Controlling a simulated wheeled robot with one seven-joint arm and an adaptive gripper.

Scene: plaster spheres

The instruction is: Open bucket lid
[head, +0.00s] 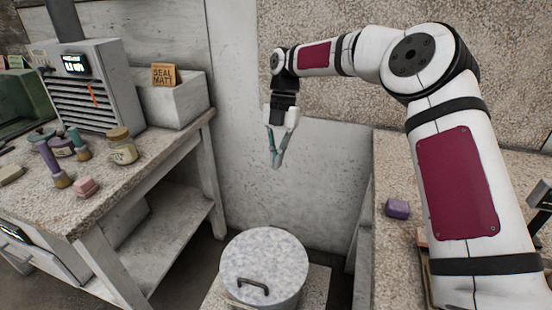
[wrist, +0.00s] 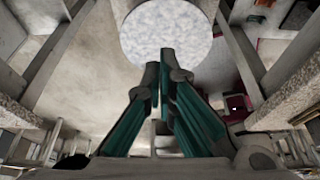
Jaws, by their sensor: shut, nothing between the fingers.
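The bucket (head: 266,300) stands low at the bottom middle of the head view, with a round speckled grey-white lid (head: 262,258) on top. A dark arched handle (head: 253,287) sits near the lid's front edge. My gripper (head: 277,165) hangs pointing down, well above and apart from the lid, by the back wall. Its teal fingers are shut and empty. In the wrist view the lid (wrist: 166,30) shows beyond my fingertips (wrist: 160,72). The handle is not visible there.
A workbench (head: 120,175) at left holds a grey heater-like box (head: 90,85), a jar (head: 121,147), a pink block (head: 85,187) and a white bin (head: 175,100). Another bench at right bears a purple block (head: 397,208). The space above the lid is clear.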

